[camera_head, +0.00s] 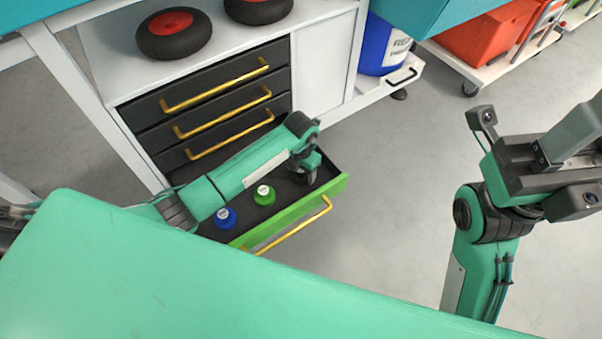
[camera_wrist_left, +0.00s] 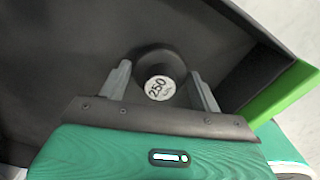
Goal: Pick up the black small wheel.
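The black small wheel (camera_wrist_left: 155,66) shows in the left wrist view, with a white round top marked 250, inside a dark drawer. My left gripper (camera_wrist_left: 160,85) is open, with one finger on each side of the wheel and a visible gap beside it. In the head view my left gripper (camera_head: 305,172) points down into the right end of the open green-fronted drawer (camera_head: 290,222), where it mostly hides the black wheel. My right arm is raised at the right (camera_head: 520,170); its fingers cannot be made out.
A green small wheel (camera_head: 264,195) and a blue small wheel (camera_head: 225,218) stand in the same drawer, left of my gripper. Closed dark drawers (camera_head: 215,100) with yellow handles rise behind. Large black-and-red wheels (camera_head: 174,36) lie on the shelf above.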

